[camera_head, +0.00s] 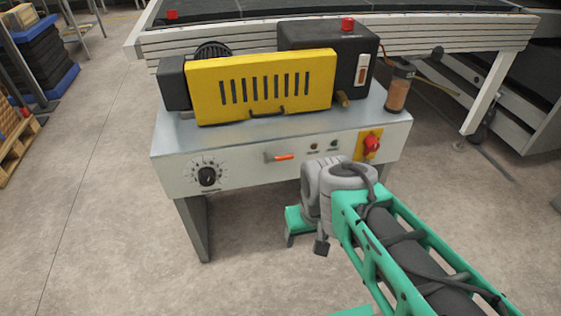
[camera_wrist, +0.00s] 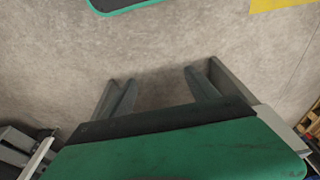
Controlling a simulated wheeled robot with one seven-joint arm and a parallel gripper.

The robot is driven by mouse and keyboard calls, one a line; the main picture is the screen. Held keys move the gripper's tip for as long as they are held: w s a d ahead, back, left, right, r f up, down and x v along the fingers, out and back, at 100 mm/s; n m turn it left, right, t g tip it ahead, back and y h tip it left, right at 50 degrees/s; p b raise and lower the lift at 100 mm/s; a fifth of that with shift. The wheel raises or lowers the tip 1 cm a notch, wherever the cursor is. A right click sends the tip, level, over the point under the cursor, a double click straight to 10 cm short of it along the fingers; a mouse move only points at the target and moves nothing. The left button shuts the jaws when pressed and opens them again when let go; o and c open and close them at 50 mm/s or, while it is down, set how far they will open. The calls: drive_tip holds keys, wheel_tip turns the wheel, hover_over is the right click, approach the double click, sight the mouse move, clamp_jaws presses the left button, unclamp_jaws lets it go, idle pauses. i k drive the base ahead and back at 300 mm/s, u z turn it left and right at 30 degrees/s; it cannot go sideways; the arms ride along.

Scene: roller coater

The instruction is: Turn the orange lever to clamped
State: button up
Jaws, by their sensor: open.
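The orange lever (camera_head: 284,157) is on the front panel of the roller coater (camera_head: 231,170), between the black dial and the red switch. It lies nearly level, with its orange grip to the right of a metal bracket. Whether this is its clamped position cannot be told. My gripper (camera_wrist: 158,88) is open and empty in the wrist view, with bare floor between its two fingers. In the head view my arm reaches in from the lower right, and its wrist is in front of and below the panel, to the right of the lever. The fingers are hidden there.
The panel also carries a black dial (camera_head: 207,176) and a red rotary switch (camera_head: 372,144) on a yellow plate. A yellow slotted guard (camera_head: 262,86) covers the rollers. A conveyor (camera_head: 220,36) stands behind. The floor (camera_head: 110,220) at left is clear.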

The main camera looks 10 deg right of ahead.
sight(266, 160)
drive_tip(key=k, duration=1.2)
drive_tip(key=u, duration=0.9)
drive_tip(key=i, duration=1.4)
drive_tip(key=z, duration=0.35)
